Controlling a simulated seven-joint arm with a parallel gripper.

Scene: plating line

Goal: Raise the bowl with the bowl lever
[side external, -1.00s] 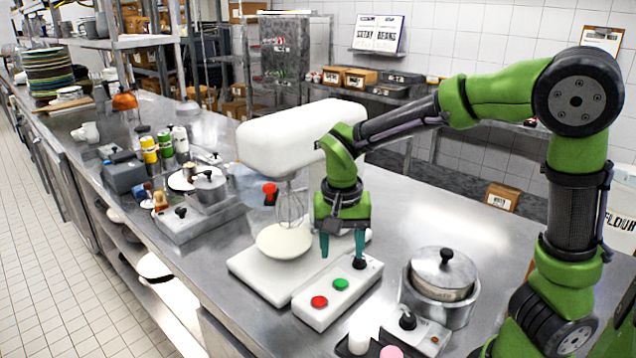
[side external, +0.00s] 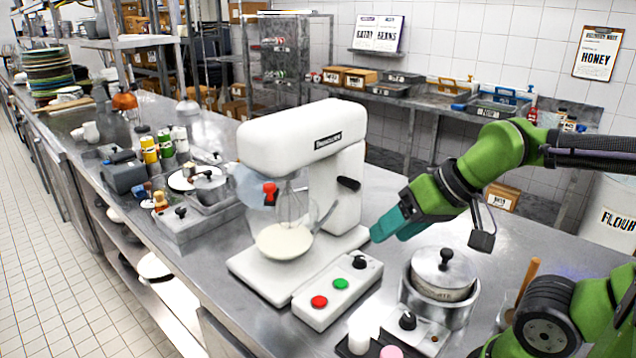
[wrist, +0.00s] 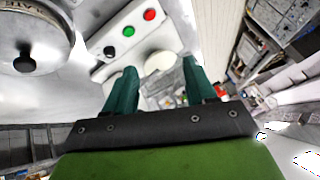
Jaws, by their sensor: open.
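The white stand mixer (side external: 300,140) is on the steel counter. Its bowl (side external: 284,241), with pale contents, sits under the whisk (side external: 291,205). A black lever (side external: 348,183) is on the side of the mixer's column. A grey handle (side external: 326,214) slants up beside the bowl, and a red knob (side external: 270,190) is at its left. I cannot tell for certain which is the bowl lever. My gripper (side external: 384,226) is right of the mixer column, apart from it and pointing left. In the wrist view my gripper (wrist: 158,78) is open, with nothing between its teal fingers.
A control box (side external: 337,293) with red and green buttons and a black knob stands in front of the mixer. A lidded pot (side external: 440,285) stands below my gripper. Pans and bottles crowd the left counter. The counter behind my gripper is clear.

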